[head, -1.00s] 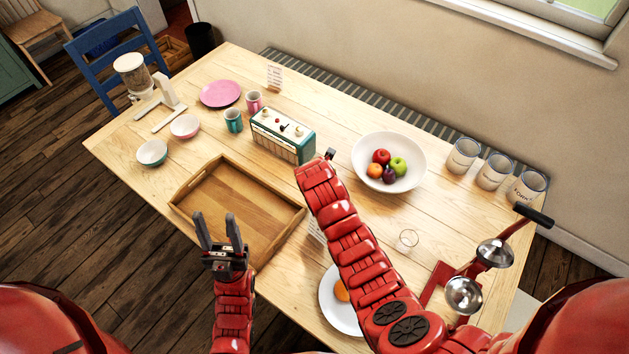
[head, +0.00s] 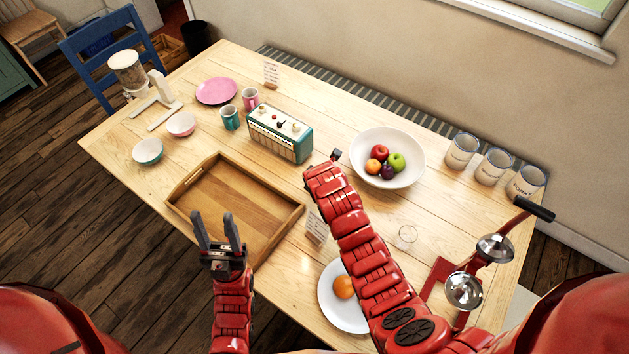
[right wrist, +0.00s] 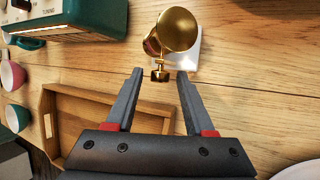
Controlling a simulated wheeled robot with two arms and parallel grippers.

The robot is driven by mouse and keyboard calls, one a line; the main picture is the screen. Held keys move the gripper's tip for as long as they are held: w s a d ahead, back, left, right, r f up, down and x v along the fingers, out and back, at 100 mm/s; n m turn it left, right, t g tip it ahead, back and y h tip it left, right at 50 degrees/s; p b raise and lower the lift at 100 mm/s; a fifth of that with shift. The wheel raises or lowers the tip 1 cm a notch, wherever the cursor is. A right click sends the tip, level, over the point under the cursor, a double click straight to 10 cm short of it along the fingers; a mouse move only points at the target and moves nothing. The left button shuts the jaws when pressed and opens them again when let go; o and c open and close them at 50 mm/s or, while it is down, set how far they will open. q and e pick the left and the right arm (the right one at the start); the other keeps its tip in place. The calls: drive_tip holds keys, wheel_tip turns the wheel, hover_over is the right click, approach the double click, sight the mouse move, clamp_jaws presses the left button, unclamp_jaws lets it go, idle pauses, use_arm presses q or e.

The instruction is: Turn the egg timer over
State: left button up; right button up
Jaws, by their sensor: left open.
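A brass-coloured object (right wrist: 176,32) with a round flared end and a small knob shows in the right wrist view. It appears to be the egg timer, but I cannot be sure. My right gripper (right wrist: 160,74) is open, and the small knob shows in the gap between its fingertips; I cannot tell whether they touch. My left gripper (head: 216,226) is open and empty, in front of the wooden tray's near-left side.
The wooden tray (head: 183,224), radio (head: 281,134), fruit bowl (head: 414,172) and plate with an orange (head: 345,319) surround the right arm. A small card (head: 316,229) stands close to it.

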drive_tip(key=shift+o, duration=0.2)
drive_tip(key=shift+s, duration=0.1)
drive_tip(key=v, duration=1.7)
drive_tip(key=shift+r, duration=0.2)
